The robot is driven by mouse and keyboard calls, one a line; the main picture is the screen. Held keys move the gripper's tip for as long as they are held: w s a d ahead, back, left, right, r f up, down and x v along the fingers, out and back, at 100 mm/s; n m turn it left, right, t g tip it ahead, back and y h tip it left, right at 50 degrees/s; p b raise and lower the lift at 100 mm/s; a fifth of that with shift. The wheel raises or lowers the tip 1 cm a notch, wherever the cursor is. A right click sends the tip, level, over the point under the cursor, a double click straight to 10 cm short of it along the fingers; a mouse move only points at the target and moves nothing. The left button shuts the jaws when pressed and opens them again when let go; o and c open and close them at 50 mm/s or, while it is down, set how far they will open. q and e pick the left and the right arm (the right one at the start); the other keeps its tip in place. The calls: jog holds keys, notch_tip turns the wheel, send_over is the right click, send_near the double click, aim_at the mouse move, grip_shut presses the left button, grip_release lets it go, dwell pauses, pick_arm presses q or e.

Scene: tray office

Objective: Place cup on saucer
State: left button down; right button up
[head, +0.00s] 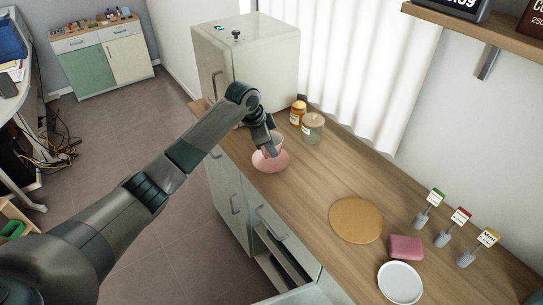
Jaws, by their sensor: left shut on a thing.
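A pink cup (277,141) is partly hidden behind the fingers of my left gripper (270,150), which is shut on it. A pink saucer (271,164) is on the wooden counter, directly below the cup in the picture. The cup overlaps the saucer in the head view. I cannot tell whether the cup's base touches it, as the gripper covers part of both. My right gripper is not in view.
Two jars, one amber (298,113) and one clear (312,128), stand close behind the cup. A white cabinet (255,65) is at the counter's far end. A round mat (356,220), pink block (406,247), white plate (400,282) and small sign holders (443,238) lie nearer right.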

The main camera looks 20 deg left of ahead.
pick_arm(q)
jog(key=shift+f+p, duration=0.4)
jog(key=shift+f, duration=0.2)
notch_tip(320, 180, down, 2)
jog(key=shift+p, duration=0.45)
jog(key=shift+f, duration=0.4)
jog(key=c, duration=1.9)
grip_release()
jog(key=shift+r, duration=0.1)
